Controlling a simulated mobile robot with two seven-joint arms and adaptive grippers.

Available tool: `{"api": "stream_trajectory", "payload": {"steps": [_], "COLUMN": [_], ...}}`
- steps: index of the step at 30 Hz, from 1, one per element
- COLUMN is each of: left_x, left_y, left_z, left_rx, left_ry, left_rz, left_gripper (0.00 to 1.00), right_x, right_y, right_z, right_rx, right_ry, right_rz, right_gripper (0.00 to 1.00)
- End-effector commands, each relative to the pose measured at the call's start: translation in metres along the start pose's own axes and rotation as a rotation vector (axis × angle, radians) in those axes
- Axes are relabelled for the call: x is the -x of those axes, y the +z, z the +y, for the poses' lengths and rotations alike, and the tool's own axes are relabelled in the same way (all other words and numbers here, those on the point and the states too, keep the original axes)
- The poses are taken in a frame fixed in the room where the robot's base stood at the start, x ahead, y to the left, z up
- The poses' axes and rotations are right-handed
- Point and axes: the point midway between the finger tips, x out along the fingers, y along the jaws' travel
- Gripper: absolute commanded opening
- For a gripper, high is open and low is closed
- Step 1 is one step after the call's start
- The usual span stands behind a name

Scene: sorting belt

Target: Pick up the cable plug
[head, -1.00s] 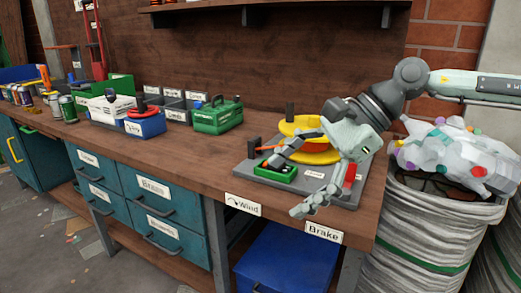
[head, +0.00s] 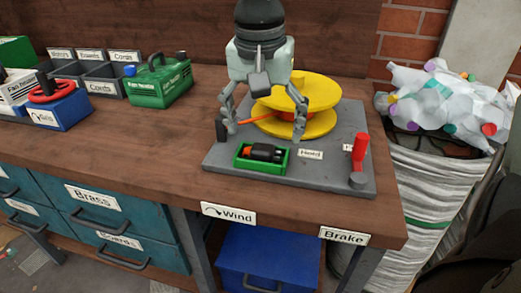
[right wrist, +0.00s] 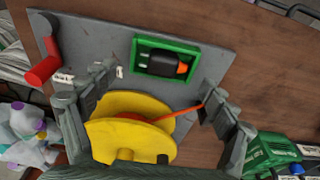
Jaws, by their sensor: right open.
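The cable plug, a black body with an orange end (head: 262,152), lies in a small green tray (head: 241,167) at the front of the grey board. It also shows in the right wrist view (right wrist: 165,66). My right gripper (head: 264,124) points down, open and empty, with its fingers apart over the board behind the tray. In the right wrist view the plug lies beyond the gap between the fingertips (right wrist: 157,88). The yellow spool (head: 313,90) has an orange cable (head: 258,119) running left, partly hidden by a finger. My left gripper is out of view.
A green case (head: 160,85) and grey bins (head: 100,80) stand further left. A full sack (head: 435,175) is beyond the bench's right edge.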

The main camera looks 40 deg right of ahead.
Motion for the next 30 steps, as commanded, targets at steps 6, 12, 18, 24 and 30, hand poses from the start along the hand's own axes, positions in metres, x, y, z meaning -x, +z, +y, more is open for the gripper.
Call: {"api": "stream_trajectory", "payload": {"steps": [6,12,18,24,30], "left_x": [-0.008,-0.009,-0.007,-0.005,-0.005], "left_y": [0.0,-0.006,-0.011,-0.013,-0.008], "left_z": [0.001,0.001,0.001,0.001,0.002], "left_rx": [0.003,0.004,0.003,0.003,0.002], "left_ry": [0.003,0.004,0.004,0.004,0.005], "left_rz": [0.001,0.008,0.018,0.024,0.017], "left_gripper": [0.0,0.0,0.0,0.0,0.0], "right_x": [-0.032,-0.038,-0.038,-0.038,-0.038], "right_y": [-0.003,-0.004,-0.003,-0.003,-0.003], "right_z": [-0.004,-0.004,-0.004,-0.004,-0.004], "right_rx": [-0.003,-0.004,-0.004,-0.004,-0.004], "right_ry": [0.0,-0.002,-0.002,-0.002,-0.002], "right_rz": [-0.004,-0.002,-0.002,-0.002,-0.002], "right_gripper": [0.85,0.85,0.75,0.51,0.26]}}
